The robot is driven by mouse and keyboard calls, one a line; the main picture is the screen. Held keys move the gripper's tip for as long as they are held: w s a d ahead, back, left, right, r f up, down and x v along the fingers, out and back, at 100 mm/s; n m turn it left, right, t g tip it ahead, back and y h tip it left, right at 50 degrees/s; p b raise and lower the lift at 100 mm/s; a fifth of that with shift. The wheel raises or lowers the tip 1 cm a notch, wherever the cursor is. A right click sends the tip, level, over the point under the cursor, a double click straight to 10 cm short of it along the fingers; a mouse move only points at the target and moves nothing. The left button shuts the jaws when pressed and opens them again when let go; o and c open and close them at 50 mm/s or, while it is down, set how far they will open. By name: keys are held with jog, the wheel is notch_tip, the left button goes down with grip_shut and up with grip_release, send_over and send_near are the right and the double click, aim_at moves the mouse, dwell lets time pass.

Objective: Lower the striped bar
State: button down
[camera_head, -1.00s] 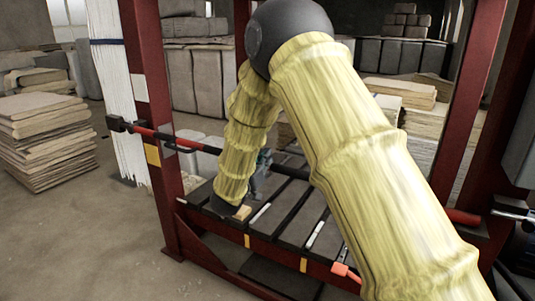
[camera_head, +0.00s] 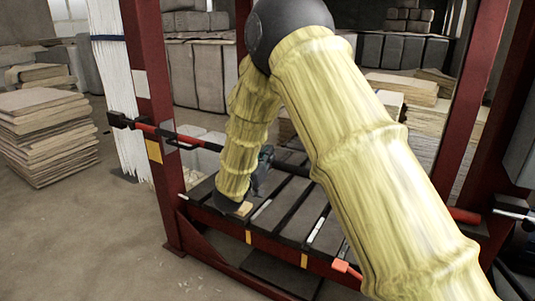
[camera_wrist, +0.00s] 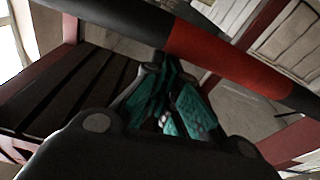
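The striped bar (camera_head: 157,131), red and black, runs across the front of the dark red press frame, above its slatted bed. My yellow-sleeved arm hides part of it. In the wrist view the bar (camera_wrist: 222,52) crosses the top diagonally, black at both ends and red in the middle. My gripper (camera_wrist: 165,68) has teal pads; its fingers converge close together right at the bar's black part, which hides their tips. I see nothing between the fingers. In the head view my gripper (camera_head: 263,166) is small, beside the bar and partly behind my arm.
The slatted bed (camera_head: 290,205) lies below the bar, between red posts (camera_head: 150,90). An orange-tipped handle (camera_head: 345,268) sticks out at its front edge. Stacked sheets (camera_head: 40,130) stand at the left. The floor in front left is clear.

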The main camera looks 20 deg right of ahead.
jog(key=shift+w+d+r+p, duration=0.15)
jog(key=shift+r+p, duration=0.1)
jog(key=shift+r, duration=0.4)
jog(key=shift+d+r+p, duration=0.1)
jog(key=shift+r+p, duration=0.1)
jog(key=shift+r, duration=0.4)
jog(key=r+v, duration=0.1)
jog(key=v, duration=0.9)
jog(key=s+d+f+n+y+p, duration=0.1)
jog(key=s+f+n+y+p, duration=0.15)
jog(key=f, duration=0.55)
jog(key=s+d+f+n+y+p, duration=0.15)
jog(key=f+y, duration=0.25)
jog(key=f, duration=0.5)
jog(key=s+f+n+g+y+p, duration=0.2)
jog(key=s+f+n+g+y, duration=0.15)
jog(key=s+f, duration=0.95)
jog(key=s+f+g+y+p, duration=0.1)
jog(key=s+f+g, duration=0.2)
jog(key=s, duration=0.8)
jog(key=s+f+g+y+p, duration=0.2)
jog(key=s+f+g, duration=0.1)
jog(key=s, duration=0.8)
jog(key=s+f+g+y+p, duration=0.1)
jog(key=s+f+g, duration=0.2)
jog(key=s, duration=0.8)
jog(key=shift+f+g+y, duration=0.3)
jog(key=shift+g, duration=0.15)
jog(key=shift+d, duration=0.1)
